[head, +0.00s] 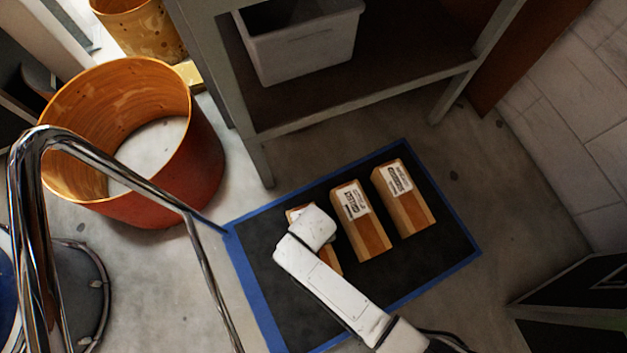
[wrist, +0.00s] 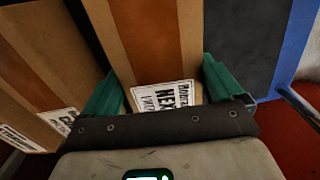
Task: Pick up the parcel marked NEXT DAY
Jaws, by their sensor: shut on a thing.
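The parcel marked NEXT DAY is a tan box with a brown stripe (wrist: 148,40) in the wrist view. In the head view this parcel (head: 334,261) is the leftmost of three, mostly hidden under my wrist. The middle parcel (head: 372,240) and the right parcel (head: 414,216) stand beside it with white labels.
The parcels are on a dark mat with a blue border (head: 255,291). A table with a lower shelf (head: 350,110) holding a grey bin (head: 310,50) stands behind. A red drum shell (head: 205,165) and chrome tubing (head: 95,150) are at the left. Bare floor lies right of the mat.

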